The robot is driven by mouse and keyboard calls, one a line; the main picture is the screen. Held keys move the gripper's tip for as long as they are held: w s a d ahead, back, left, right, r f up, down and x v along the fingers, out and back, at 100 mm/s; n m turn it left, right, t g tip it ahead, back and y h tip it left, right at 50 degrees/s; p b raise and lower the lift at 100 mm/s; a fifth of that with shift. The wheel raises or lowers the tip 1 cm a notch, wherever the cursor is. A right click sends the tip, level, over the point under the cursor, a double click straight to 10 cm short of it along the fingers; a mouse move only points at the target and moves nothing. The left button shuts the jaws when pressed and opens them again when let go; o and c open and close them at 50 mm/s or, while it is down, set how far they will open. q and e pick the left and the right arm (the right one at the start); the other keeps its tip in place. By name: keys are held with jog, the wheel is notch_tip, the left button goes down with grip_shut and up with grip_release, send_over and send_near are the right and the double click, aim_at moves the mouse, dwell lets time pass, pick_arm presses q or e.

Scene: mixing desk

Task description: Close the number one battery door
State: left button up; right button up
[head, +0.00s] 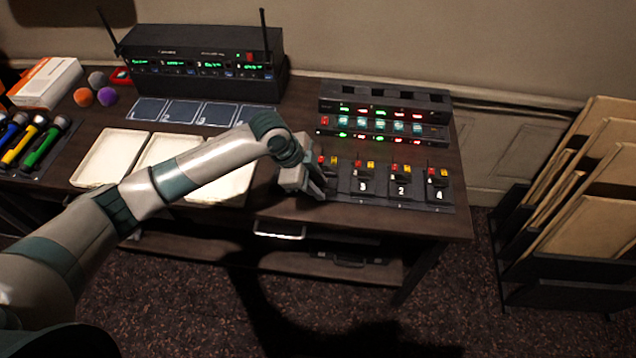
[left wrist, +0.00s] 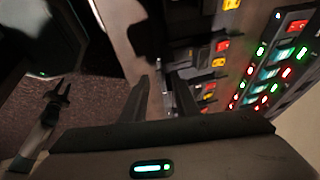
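The battery packs stand in a row at the front right of the desk. In the head view, packs numbered 3 (head: 363,187), 2 (head: 401,190) and 4 (head: 438,193) show. My left gripper (head: 327,187) is at the left end of the row and covers most of the leftmost pack, so its number and door are hidden; its red and yellow parts (head: 328,160) show above. In the left wrist view, the fingers of my left gripper (left wrist: 161,88) are apart, close to the row; contact cannot be told. My right gripper (left wrist: 62,88) hangs over the carpet, fingers apart.
A rack with lit displays (head: 385,125) stands behind the packs. Pale trays (head: 110,158), blue numbered cards (head: 183,112) and a receiver with antennas (head: 205,52) are to the left. A folder rack (head: 560,270) stands right of the desk, beyond a carpet gap.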

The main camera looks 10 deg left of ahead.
pick_arm(q)
jog(key=shift+c, duration=0.6)
grip_shut()
jog(key=shift+w+r, duration=0.1)
jog(key=shift+r, duration=0.05)
